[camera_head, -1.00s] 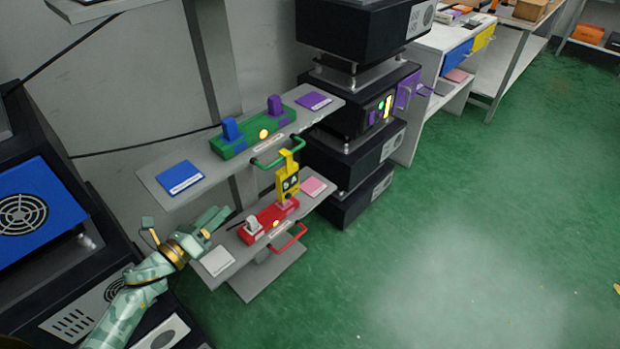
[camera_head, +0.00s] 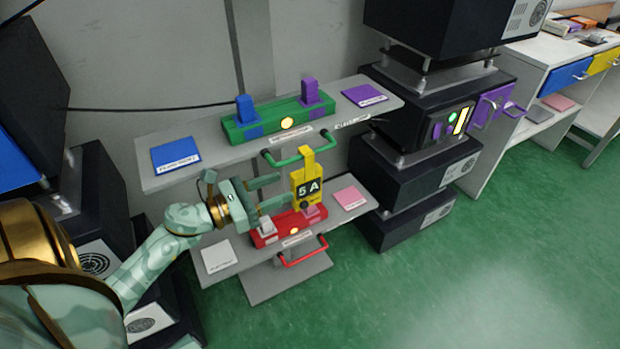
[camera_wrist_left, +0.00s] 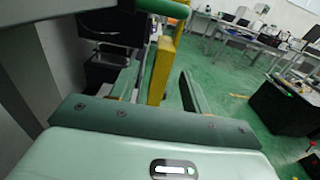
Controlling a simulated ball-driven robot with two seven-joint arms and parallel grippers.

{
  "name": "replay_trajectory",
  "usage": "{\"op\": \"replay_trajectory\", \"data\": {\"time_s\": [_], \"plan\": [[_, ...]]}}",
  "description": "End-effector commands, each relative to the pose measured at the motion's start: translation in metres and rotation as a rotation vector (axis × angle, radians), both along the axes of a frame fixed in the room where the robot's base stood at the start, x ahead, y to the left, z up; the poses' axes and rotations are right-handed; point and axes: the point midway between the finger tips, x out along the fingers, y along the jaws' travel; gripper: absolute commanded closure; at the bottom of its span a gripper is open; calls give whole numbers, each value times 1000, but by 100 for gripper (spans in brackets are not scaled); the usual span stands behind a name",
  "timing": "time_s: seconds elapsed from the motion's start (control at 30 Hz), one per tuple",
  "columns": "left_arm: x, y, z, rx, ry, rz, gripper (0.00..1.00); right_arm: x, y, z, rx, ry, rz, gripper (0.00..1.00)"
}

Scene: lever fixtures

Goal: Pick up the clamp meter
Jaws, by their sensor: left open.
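The clamp meter (camera_head: 307,187) is yellow with a dark display reading "5 A". It stands upright at the red lever fixture (camera_head: 264,236) on the lower shelf, in front of the pink lever. My left gripper (camera_head: 281,189) is open, just left of the meter, with its fingers pointing at it. In the left wrist view the yellow meter (camera_wrist_left: 161,70) appears between the two open fingers of the left gripper (camera_wrist_left: 160,88). I cannot tell whether they touch it. My right gripper is not in view.
A green fixture (camera_head: 268,123) with blue and purple levers sits on the upper shelf. Its green handle (camera_head: 283,161) projects close to the meter's top. A red handle (camera_head: 303,258) projects below. Black machines (camera_head: 415,175) stand to the right. The green floor in front is clear.

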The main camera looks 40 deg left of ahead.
Motion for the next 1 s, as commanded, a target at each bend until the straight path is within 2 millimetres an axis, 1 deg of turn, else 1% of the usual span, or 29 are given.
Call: {"op": "replay_trajectory", "data": {"time_s": [0.03,0.1,0.2,0.3,0.37,0.6,0.7,0.9,0.93,0.97,1.0], "plan": [[11,-4,0,0,-2,-1,53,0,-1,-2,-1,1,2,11],[24,-10,0,-1,-2,0,53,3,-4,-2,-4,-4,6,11],[35,-14,-1,-1,0,1,53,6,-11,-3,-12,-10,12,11],[41,-17,0,-2,1,0,53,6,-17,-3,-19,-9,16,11],[46,-20,-1,0,0,0,53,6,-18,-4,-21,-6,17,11],[80,-37,0,-1,-1,0,53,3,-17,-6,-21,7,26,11],[86,-40,-1,-3,1,1,53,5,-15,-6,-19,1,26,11],[87,-40,0,-3,1,1,53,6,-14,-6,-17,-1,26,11],[87,-40,0,-3,1,1,58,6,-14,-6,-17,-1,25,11],[87,-40,0,-3,1,1,67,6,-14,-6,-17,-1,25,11],[87,-40,0,-3,1,1,78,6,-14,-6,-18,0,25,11]]}}
